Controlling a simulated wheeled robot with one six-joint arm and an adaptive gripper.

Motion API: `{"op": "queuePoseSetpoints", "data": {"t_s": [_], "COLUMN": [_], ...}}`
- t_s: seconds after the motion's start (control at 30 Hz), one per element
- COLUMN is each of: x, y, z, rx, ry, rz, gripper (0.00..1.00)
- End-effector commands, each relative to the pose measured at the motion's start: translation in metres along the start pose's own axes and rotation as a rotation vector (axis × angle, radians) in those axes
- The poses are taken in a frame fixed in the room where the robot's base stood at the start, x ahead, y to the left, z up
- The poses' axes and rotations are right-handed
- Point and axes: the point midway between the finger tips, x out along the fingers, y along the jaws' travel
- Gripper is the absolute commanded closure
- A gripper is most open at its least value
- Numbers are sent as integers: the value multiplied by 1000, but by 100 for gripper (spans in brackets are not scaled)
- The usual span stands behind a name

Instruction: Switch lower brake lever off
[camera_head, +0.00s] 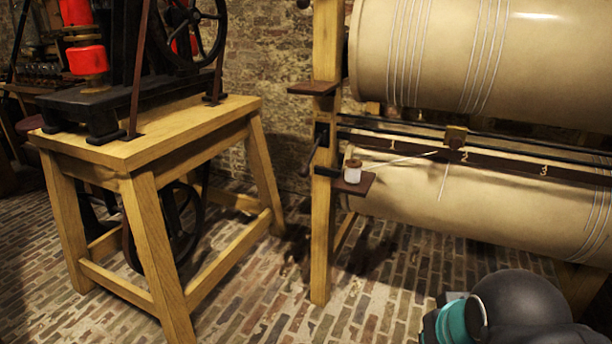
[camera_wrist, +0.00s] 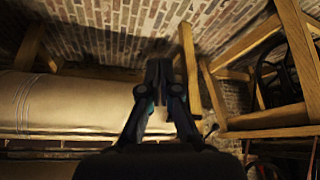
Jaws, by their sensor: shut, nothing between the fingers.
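A dark lever with a rounded end (camera_head: 308,158) sticks out from the left side of the wooden post, beside the lower cream drum (camera_head: 450,205). I take it for the lower brake lever, though its exact setting is hard to tell. My gripper (camera_wrist: 159,66) is shut and empty in the wrist view, with its fingertips together. The wrist view appears upside down; the drum (camera_wrist: 75,100) is left of the fingers and the wooden post (camera_wrist: 189,72) just right. The lever is not clear there. In the head view only my arm shows at bottom right, not the fingers.
An upper cream drum (camera_head: 450,50) hangs above a dark numbered rail (camera_head: 500,160). A small shelf (camera_head: 345,183) on the post holds a white-and-brown spool (camera_head: 352,171). A wooden table (camera_head: 150,140) bearing a black machine stands left. Brick floor (camera_head: 265,290) lies open between them.

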Motion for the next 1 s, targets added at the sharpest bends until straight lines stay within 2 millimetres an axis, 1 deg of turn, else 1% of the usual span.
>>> {"op": "queuePoseSetpoints", "data": {"t_s": [0.07, 0.17, 0.27, 0.33, 0.47, 0.5, 0.57, 0.6, 0.67, 0.7, 0.77, 0.8, 0.83, 0.9, 1.0], "x": [1, 6, 16, 25, 44, 50, 59, 65, 76, 83, 95, 104, 110, 126, 146], "y": [-1, -9, -24, -39, -70, -78, -90, -97, -106, -112, -119, -122, -125, -129, -131], "z": [-1, -10, -31, -52, -104, -120, -146, -163, -189, -207, -234, -251, -264, -294, -330], "rx": [6, 43, 122, 203, 379, 435, 518, 575, 660, 718, 804, 861, 905, 1002, 1126], "ry": [0, -2, -5, -8, -15, -19, -23, -27, -32, -36, -44, -49, -53, -63, -76], "rz": [-6, -41, -115, -189, -344, -391, -462, -508, -577, -623, -692, -737, -770, -845, -940], "gripper": [100, 100, 100, 100, 100, 100, 100, 100, 100, 100, 100, 100, 100, 100, 100]}}
